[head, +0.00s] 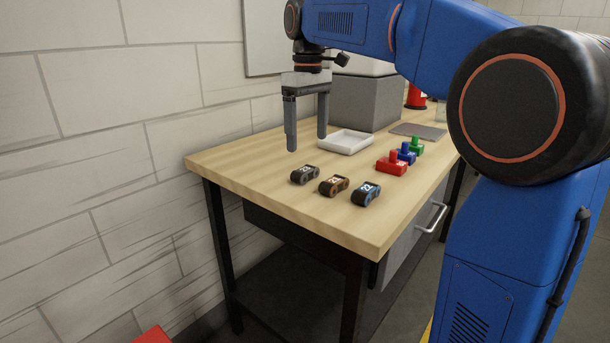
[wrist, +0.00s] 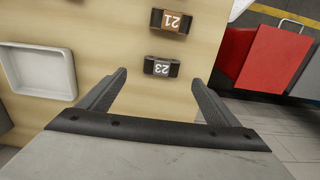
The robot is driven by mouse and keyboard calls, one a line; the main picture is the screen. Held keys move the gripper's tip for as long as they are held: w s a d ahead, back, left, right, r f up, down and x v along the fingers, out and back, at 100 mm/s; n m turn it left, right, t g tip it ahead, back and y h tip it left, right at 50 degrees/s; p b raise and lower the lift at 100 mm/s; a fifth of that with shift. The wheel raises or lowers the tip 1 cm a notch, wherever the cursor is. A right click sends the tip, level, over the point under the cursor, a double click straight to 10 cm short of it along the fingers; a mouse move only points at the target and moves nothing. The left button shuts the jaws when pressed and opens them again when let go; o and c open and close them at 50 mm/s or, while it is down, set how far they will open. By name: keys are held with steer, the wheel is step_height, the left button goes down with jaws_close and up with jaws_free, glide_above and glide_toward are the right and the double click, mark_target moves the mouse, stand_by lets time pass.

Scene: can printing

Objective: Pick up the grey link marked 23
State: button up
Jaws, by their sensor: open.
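The grey link marked 23 (wrist: 162,67) lies on the wooden table in the wrist view, ahead of my fingertips and roughly centred between them. In the head view, the leftmost link (head: 304,175) of the row is the grey one; its marking is too small to read there. My gripper (head: 308,142) is open and empty, pointing down above the table, behind the grey link. Its two fingers also show in the wrist view (wrist: 160,78). The gripper does not touch the link.
An orange-brown link marked 21 (wrist: 171,20) and a blue link (head: 366,194) lie beside the grey one. A white tray (head: 345,142) stands behind. Red, blue and green pieces (head: 391,163) stand to the right. The wooden table (head: 250,170) is bare at its left end.

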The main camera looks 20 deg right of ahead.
mark_target(305, 169)
step_height(305, 169, down, 4)
steer(key=shift+w+a+f, duration=0.1)
steer(key=shift+a+f, duration=0.05)
steer(key=shift+f, duration=1.2)
steer(key=shift+a+f, duration=0.15)
steer(key=shift+f, duration=1.15)
steer(key=c, duration=1.2)
